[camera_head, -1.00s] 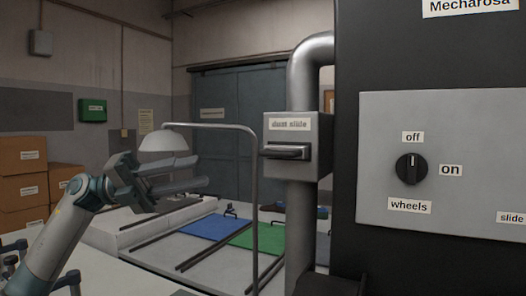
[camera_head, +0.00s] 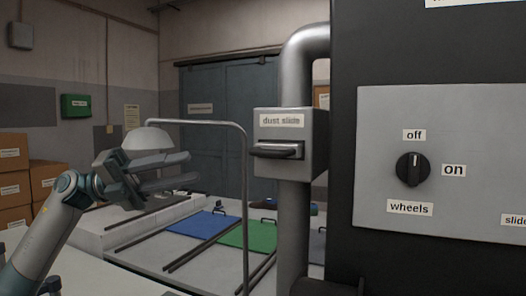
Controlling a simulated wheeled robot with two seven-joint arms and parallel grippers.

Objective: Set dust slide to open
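The dust slide (camera_head: 282,122) is a grey box on a vertical metal duct, with a "dust slide" label on its front. A dark flat handle (camera_head: 276,151) sticks out from its front below the label. I cannot tell from the handle whether the slide is open or shut. My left gripper (camera_head: 190,168) is left of the dust slide and apart from it, its two long fingers pointing right. A gap shows between the fingers, and nothing is seen between them. My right gripper is not in view.
A dark machine panel with a wheels knob (camera_head: 412,169) is at right. A table with blue (camera_head: 203,225) and green (camera_head: 249,236) mats lies below.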

